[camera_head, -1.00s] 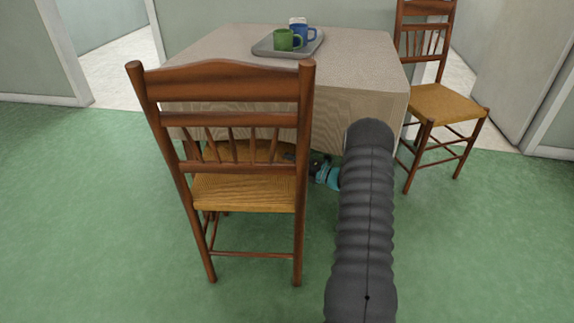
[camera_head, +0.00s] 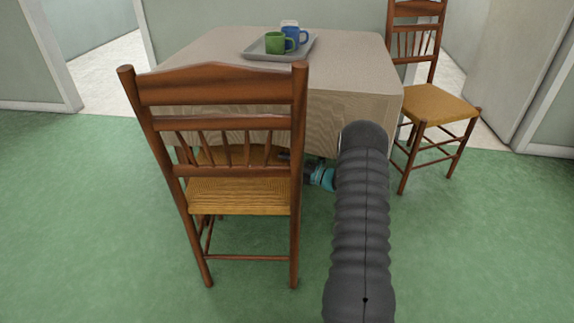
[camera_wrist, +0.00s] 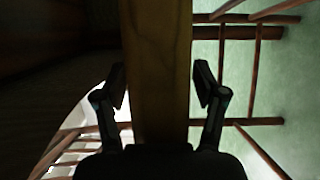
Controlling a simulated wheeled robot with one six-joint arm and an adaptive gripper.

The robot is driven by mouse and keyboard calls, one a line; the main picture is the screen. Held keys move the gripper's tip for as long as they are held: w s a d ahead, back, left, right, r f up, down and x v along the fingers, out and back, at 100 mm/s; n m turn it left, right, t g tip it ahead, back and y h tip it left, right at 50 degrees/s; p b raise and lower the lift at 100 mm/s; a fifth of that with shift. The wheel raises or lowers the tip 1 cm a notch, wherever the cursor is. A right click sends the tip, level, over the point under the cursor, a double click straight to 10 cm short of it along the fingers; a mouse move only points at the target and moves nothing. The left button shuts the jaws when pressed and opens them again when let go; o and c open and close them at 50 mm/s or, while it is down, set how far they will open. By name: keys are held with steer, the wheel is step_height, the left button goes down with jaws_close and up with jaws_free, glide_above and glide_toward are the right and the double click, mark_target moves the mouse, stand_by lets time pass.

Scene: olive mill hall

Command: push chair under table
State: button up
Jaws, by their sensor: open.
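The near chair (camera_head: 224,85) is brown wood with a woven straw seat (camera_head: 240,196). It stands upright, its back toward me, in front of the table (camera_head: 345,75). The table has a pale top and a cloth-like side; how far the seat reaches under it is hard to tell. My gripper (camera_wrist: 161,88) is open in the wrist view, its fingers on either side of a brown wooden band (camera_wrist: 155,60). Whether they touch it is unclear. In the head view the gripper is mostly hidden behind the chair's right post; a teal wrist part shows beside it.
A second chair (camera_head: 436,103) stands to the right of the table. A grey tray (camera_head: 257,54) with a green mug (camera_head: 274,43) and a blue mug (camera_head: 291,38) is on the tabletop. Green floor (camera_head: 75,225) is open at the left. Pale walls stand behind.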

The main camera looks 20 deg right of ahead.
steer(key=v, duration=1.2)
steer(key=shift+r, duration=0.15)
